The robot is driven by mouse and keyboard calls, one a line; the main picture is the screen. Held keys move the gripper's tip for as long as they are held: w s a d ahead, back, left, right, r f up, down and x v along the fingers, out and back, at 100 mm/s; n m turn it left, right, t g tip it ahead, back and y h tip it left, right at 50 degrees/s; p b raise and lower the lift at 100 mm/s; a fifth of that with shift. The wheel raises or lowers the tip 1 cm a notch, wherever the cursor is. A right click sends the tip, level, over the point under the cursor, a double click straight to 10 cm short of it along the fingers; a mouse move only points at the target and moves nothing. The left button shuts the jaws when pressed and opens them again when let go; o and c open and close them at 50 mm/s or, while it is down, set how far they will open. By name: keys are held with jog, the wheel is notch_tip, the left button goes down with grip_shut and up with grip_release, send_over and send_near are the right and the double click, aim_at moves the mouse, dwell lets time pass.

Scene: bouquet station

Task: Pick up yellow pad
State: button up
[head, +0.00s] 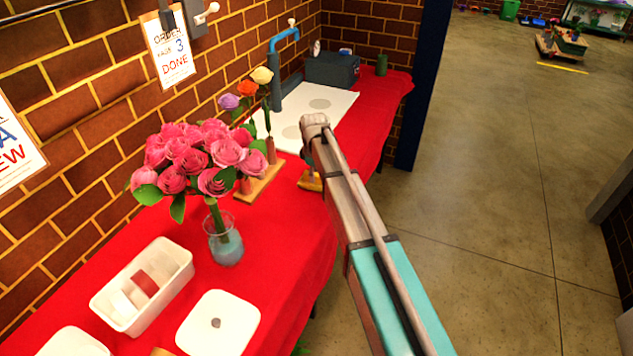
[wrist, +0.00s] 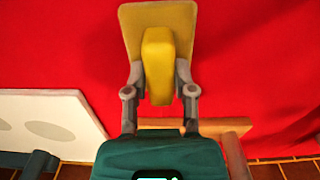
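The yellow pad (wrist: 128,17) has a flat base and a raised narrow block, and lies over the red cloth in the wrist view. My gripper (wrist: 160,75) has one finger on each side of the block; both fingers appear to touch it. In the head view, a small part of the yellow pad (head: 309,182) shows beside my arm near the table's front edge. My arm hides the rest of it and the fingers there. I cannot tell whether the pad rests on the cloth or is slightly raised.
A wooden stand (head: 262,184) with flowers is close to the pad's left. A vase of pink roses (head: 227,243) stands nearer, with a white bin (head: 172,262) beside it. A white board (head: 335,105) lies behind. Red cloth (head: 290,240) is clear in front.

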grip_shut()
jog(key=shift+r, duration=0.1)
jog(key=shift+r+p, duration=0.9)
jog(key=shift+p, duration=0.1)
jog(key=s+d+r+p, duration=0.2)
jog(key=s+r+p, duration=0.9)
jog(key=s, duration=0.2)
jog(key=shift+s, duration=0.4)
jog(key=shift+d, duration=0.1)
